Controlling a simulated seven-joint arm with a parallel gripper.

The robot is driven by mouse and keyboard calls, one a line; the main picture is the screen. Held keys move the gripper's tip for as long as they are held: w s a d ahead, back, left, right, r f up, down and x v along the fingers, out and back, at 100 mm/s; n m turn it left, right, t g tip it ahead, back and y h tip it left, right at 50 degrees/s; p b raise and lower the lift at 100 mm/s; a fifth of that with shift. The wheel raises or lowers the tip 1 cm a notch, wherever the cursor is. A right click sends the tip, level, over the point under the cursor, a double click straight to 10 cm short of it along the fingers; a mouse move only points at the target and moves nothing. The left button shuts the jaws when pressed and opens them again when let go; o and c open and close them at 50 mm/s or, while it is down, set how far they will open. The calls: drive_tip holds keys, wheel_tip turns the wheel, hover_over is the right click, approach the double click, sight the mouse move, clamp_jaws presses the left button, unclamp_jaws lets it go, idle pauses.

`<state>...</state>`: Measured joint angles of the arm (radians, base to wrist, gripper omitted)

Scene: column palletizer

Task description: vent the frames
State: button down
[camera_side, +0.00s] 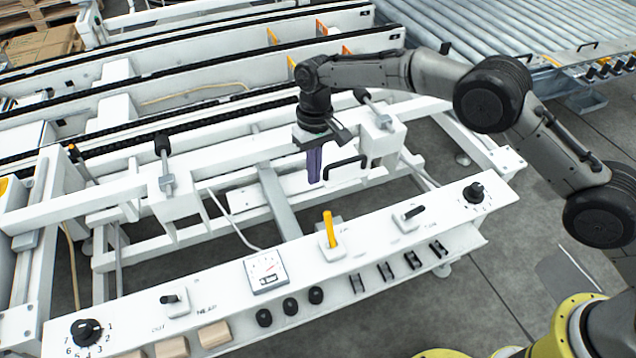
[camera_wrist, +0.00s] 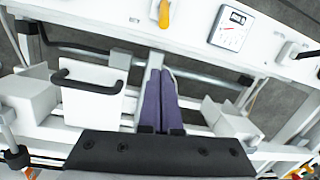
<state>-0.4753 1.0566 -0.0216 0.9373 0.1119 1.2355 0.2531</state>
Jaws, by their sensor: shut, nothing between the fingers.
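My gripper (camera_side: 314,166) has purple fingers that are shut and empty. It hangs pointing down behind the white control panel (camera_side: 365,250), left of a black handle (camera_side: 347,163) on a white block. The panel carries a yellow lever (camera_side: 329,229), standing upright, a gauge (camera_side: 266,270), a black switch at the left (camera_side: 171,299) and another at the right (camera_side: 412,212). A numbered dial (camera_side: 86,332) sits at the left end and another knob (camera_side: 474,192) at the right end. In the wrist view the closed fingers (camera_wrist: 161,100) point toward the yellow lever (camera_wrist: 164,14), apart from it.
Several black buttons (camera_side: 290,306), beige blocks (camera_side: 214,334) and black clips line the panel's front. White rails with black chains (camera_side: 150,142) lie behind my gripper. Black-topped posts (camera_side: 163,160) stand on the frame. A roller conveyor (camera_side: 480,30) fills the back right.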

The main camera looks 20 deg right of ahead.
sight(330, 230)
drive_tip(key=s+f, duration=0.4)
drive_tip(key=f, duration=0.3)
drive_tip(key=shift+s, duration=0.25)
drive_tip(key=shift+s+d+r, duration=0.1)
drive_tip(key=shift+s+d, duration=0.05)
idle(0.4)
